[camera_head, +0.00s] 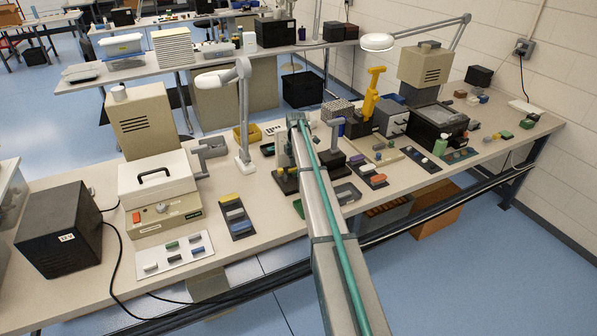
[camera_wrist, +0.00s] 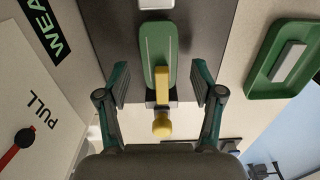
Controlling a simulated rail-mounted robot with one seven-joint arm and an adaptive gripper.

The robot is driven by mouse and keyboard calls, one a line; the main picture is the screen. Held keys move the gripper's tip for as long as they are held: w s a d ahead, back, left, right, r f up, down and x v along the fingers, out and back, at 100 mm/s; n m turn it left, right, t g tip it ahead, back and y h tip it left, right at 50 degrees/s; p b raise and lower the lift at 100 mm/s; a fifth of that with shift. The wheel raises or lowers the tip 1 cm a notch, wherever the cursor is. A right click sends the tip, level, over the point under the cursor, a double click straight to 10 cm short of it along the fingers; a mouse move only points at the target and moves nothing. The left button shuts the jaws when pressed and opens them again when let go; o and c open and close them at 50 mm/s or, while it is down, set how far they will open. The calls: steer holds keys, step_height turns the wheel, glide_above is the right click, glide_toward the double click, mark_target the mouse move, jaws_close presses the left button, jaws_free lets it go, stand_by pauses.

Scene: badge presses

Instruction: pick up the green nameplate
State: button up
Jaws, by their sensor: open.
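In the wrist view, a long green piece (camera_wrist: 158,50) with rounded ends and thin pale lines lies on a dark surface; it looks like the green nameplate. A yellow bar (camera_wrist: 162,88) crosses its near end, with a round yellow knob (camera_wrist: 162,125) closer to me. My gripper (camera_wrist: 160,74) is open and empty. One finger is on each side of the green piece's near end, with a gap on both sides. I cannot tell the height between fingers and piece. In the head view, my arm hides the gripper and this piece.
A white piece (camera_wrist: 156,4) lies beyond the green one. A green tray (camera_wrist: 262,82) holding a pale block is at right. A white panel marked PULL (camera_wrist: 30,105) is at left. The bench (camera_head: 110,230) also carries lamps, a dark box (camera_head: 60,230) and several small coloured blocks.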

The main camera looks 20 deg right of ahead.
steer(key=shift+f, duration=0.15)
stand_by(0.3)
steer(key=c, duration=1.2)
steer(key=shift+c, duration=0.2)
